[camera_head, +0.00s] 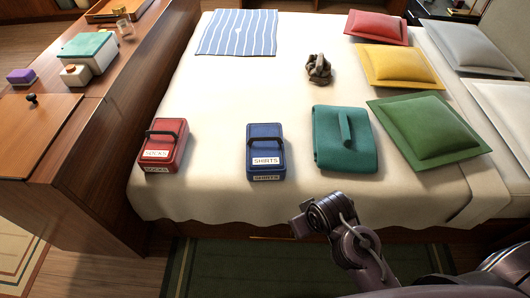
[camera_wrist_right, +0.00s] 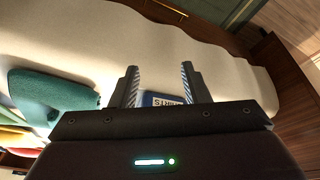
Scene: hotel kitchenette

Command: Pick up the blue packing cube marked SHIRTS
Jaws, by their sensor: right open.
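The blue packing cube (camera_head: 265,143) marked SHIRTS lies on the bed near its front edge, with a dark handle on top and white labels. In the right wrist view the blue cube (camera_wrist_right: 147,99) shows partly between the fingers, its label upside down; the gripper body hides the rest. My right gripper (camera_head: 303,222) is at the front edge of the bed, nearer than the cube and to its right, apart from it in the head view. In the wrist view its fingers (camera_wrist_right: 159,68) are spread, with nothing gripped. My left gripper is in neither view.
A red cube (camera_head: 163,146) marked SOCKS lies to the left, a teal folded item (camera_head: 329,151) close on the right. Cushions, including a green one (camera_head: 427,129), line the right side. A striped cloth (camera_head: 238,33) and dark bundle (camera_head: 318,70) lie farther back. A wooden counter (camera_head: 85,205) stands left.

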